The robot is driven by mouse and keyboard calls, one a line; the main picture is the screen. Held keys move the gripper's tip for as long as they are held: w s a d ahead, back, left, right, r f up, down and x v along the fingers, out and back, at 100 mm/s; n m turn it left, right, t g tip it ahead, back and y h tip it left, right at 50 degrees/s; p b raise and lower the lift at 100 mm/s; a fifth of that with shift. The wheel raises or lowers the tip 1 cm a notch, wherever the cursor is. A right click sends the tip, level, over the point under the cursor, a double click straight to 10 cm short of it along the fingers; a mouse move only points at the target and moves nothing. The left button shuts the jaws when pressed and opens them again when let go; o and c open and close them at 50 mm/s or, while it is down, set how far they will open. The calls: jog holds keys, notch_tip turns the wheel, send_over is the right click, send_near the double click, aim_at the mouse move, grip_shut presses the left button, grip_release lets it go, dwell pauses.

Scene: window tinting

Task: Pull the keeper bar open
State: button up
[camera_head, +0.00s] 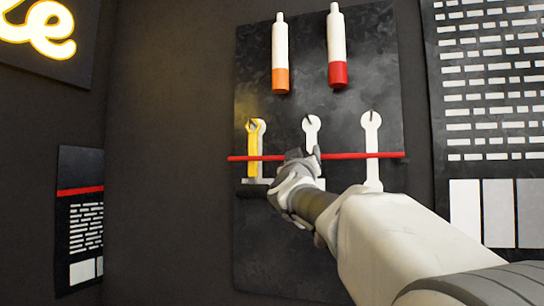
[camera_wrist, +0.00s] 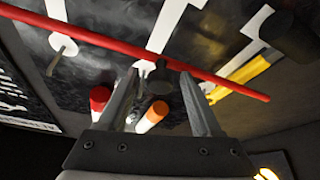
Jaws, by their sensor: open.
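The keeper bar appears to be the thin red bar (camera_head: 360,155) running level across the dark tool board; it also crosses the wrist view at a slant (camera_wrist: 90,38). A dark knob (camera_wrist: 160,80) stands at the bar's middle in the wrist view. My gripper (camera_head: 303,155) is at the bar's middle and hides that part in the head view. In the wrist view my gripper (camera_wrist: 158,72) is open, its fingers on either side of the knob with visible gaps. Whether the fingertips touch the bar cannot be told.
A yellow tool (camera_head: 252,150) hangs behind the bar's left part, over a dark cylinder (camera_head: 254,191). White tool outlines (camera_head: 372,135) mark the board (camera_head: 270,255). An orange-tipped bottle (camera_head: 281,60) and a red-tipped bottle (camera_head: 337,50) are above. Printed panels (camera_head: 490,110) flank the board.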

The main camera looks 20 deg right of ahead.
grip_shut()
dwell(1.4)
